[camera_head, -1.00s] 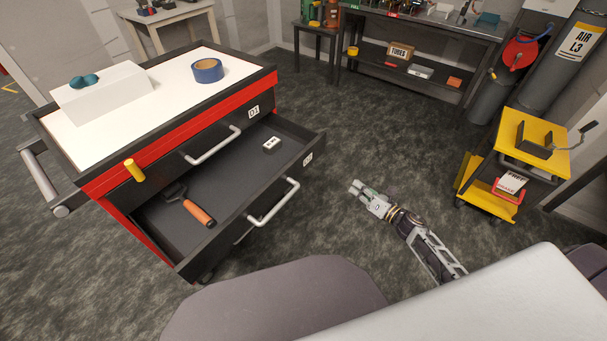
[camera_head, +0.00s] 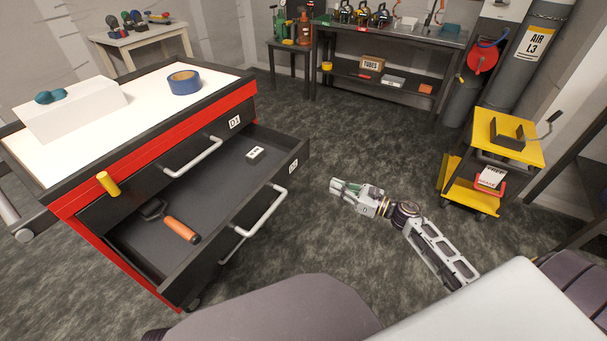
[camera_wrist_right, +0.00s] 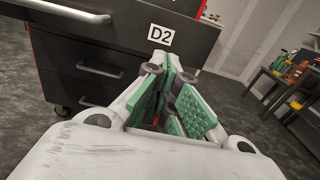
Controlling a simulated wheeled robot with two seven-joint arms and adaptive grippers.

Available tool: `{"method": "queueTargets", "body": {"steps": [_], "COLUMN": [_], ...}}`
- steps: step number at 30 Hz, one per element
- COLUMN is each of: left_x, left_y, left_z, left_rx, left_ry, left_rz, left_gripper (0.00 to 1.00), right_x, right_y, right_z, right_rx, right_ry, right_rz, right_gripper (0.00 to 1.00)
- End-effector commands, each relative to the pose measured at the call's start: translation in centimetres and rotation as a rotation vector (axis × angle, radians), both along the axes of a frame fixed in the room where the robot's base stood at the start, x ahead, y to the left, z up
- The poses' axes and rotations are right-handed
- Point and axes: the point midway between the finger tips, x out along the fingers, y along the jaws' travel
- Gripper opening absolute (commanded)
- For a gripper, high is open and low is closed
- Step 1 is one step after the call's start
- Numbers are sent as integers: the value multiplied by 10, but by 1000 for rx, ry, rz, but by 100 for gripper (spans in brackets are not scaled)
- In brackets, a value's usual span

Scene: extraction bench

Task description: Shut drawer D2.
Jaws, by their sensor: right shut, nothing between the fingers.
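Drawer D2 (camera_head: 222,232) stands pulled open from the red and black tool cabinet (camera_head: 150,138), under the drawer labelled D1. In the right wrist view the D2 label (camera_wrist_right: 160,36) shows on the front just beyond my fingers. My right gripper (camera_head: 335,187) is shut and empty, to the right of the drawer front and apart from it in the head view; it also shows in the right wrist view (camera_wrist_right: 168,62). My left gripper is out of view.
Blue tape (camera_head: 184,82) and a white box (camera_head: 70,110) sit on the cabinet top. A yellow cart (camera_head: 510,135) stands at the right. A workbench (camera_head: 392,36) stands at the back. The floor between cabinet and cart is clear.

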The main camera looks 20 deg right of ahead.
Motion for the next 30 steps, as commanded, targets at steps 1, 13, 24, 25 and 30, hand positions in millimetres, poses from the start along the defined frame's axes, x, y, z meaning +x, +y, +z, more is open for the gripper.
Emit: {"method": "queueTargets", "body": {"steps": [1,13,24,25,30], "left_x": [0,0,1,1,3], "left_y": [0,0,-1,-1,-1], "left_z": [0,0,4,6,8], "left_rx": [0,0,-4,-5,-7], "left_ry": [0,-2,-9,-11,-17], "left_rz": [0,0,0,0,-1], "left_gripper": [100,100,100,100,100], "right_x": [0,15,42,44,56], "right_y": [0,12,32,34,43], "right_z": [0,0,0,0,0], "right_rx": [1,2,2,3,3], "right_ry": [1,-1,0,0,0], "right_rz": [0,-1,0,-1,-1], "right_gripper": [0,0,0,0,0]}}
